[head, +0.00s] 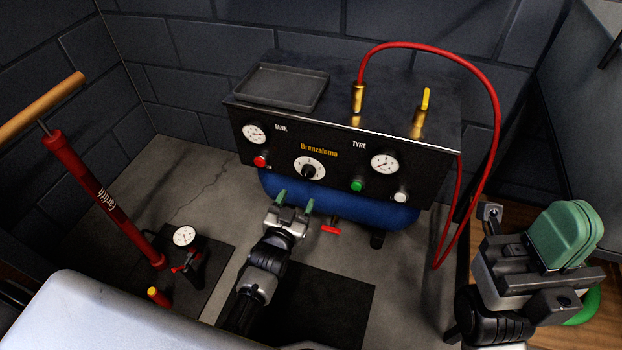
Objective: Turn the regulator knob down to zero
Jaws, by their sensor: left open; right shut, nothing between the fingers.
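The regulator knob (309,171) is a black knob on a white round dial in the middle of the compressor's black front panel (330,148). The dial's marks are too small to read. My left gripper (294,201) has green fingertips, is open and empty, and is in front of and below the knob, apart from it. My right gripper (567,233) is large in view at the right, shut and empty, well away from the panel. The tank gauge (255,134) is left of the knob and the tyre gauge (384,163) right of it.
A red button (261,161), a green button (357,185) and a white button (400,197) flank the knob. A red hose (493,120) loops down the right side. A yellow-handled valve (424,100) and black tray (281,87) are on top. A red pump (105,200) stands left.

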